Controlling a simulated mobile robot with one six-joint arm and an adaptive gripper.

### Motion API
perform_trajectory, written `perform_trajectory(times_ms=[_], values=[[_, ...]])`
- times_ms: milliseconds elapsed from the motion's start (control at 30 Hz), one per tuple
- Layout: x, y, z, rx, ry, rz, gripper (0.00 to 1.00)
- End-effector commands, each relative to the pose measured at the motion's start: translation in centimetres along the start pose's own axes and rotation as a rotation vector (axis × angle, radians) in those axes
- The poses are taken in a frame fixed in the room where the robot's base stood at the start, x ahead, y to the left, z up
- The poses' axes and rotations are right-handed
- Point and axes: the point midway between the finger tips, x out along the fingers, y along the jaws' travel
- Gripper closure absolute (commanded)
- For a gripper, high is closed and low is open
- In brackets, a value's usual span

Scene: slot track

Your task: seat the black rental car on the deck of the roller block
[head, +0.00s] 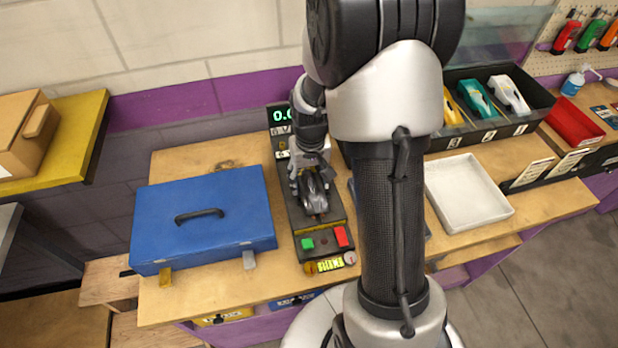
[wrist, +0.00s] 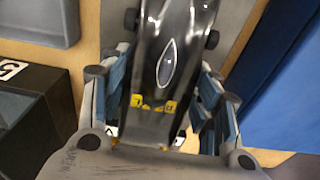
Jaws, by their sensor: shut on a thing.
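The black rental car (head: 315,201) is a glossy dark slot car with an oval mark and small yellow labels, seen close up in the wrist view (wrist: 168,60). My gripper (head: 308,176) is shut on it, with a blue-grey finger along each side. The car is over the dark roller block (head: 325,228), lined up roughly along its length. I cannot tell whether the car touches the deck, as the gripper and car cover it. The roller block has a lit display at its far end, and green and red buttons near the front.
A blue case (head: 205,218) stands close to the left of the block. A white tray (head: 466,222) lies to the right, beyond my arm. A black rack (head: 541,108) with yellow, teal and white cars is at the back right. My arm hides part of the bench.

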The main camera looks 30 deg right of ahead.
Motion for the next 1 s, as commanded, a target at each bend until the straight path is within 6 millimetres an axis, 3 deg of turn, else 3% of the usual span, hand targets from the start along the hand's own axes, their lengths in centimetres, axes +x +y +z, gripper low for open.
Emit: perform_trajectory(times_ms=[333, 367, 400, 700, 1000], values=[[0.22, 0.00, -0.01, 0.000, 0.001, 0.000, 0.72], [0.22, 0.00, -0.01, 0.000, 0.001, 0.000, 0.43], [0.22, 0.00, -0.01, 0.000, 0.001, 0.000, 0.40], [0.22, 0.00, 0.00, 0.000, 0.000, 0.000, 0.20], [0.25, 0.00, 0.04, 0.000, -0.001, 0.000, 0.20]])
